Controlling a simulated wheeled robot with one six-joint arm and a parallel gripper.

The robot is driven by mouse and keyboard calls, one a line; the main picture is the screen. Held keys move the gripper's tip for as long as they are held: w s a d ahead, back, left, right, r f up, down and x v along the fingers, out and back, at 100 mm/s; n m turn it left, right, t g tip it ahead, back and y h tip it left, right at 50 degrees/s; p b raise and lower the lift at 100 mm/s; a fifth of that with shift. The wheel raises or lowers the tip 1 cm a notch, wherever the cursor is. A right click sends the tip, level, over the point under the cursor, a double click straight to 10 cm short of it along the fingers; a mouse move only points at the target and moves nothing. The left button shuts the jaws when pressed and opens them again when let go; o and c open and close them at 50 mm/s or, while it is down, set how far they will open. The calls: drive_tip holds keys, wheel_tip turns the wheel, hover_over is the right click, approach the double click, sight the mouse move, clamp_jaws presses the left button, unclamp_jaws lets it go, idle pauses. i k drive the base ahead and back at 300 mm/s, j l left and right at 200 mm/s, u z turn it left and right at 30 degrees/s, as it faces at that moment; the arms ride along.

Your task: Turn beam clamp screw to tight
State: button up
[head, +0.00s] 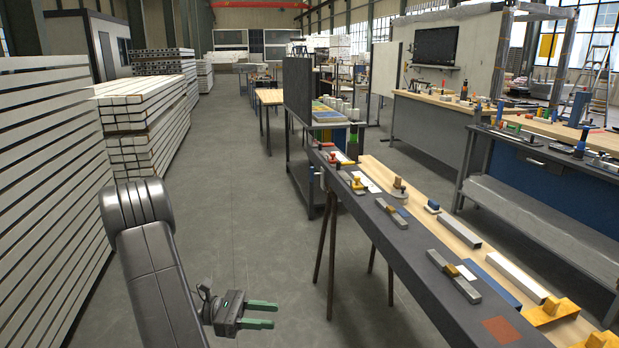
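My gripper (275,314) is at the lower middle of the head view, with two green fingers apart and nothing between them. It hangs over the floor, left of a long dark beam or bench top (405,245) and clear of it. A small part (320,180) shows at the far left edge. I cannot tell which of these is the beam clamp or its screw.
Trestle legs (331,255) stand under the dark top. A wooden strip (440,222) with more parts runs along its right side. Stacked pale beams (45,170) line the left. A dark upright panel (298,92) stands behind. The grey aisle floor (235,190) is clear.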

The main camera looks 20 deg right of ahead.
sight(311, 168)
drive_tip(key=i+l+u, duration=0.1)
drive_tip(key=i+l, duration=0.5)
drive_tip(key=i, duration=0.3)
drive_tip(key=i+l, duration=0.7)
drive_tip(key=i, duration=0.2)
drive_tip(key=i+l+u, duration=0.15)
drive_tip(key=i+l, duration=0.55)
drive_tip(key=i, duration=0.15)
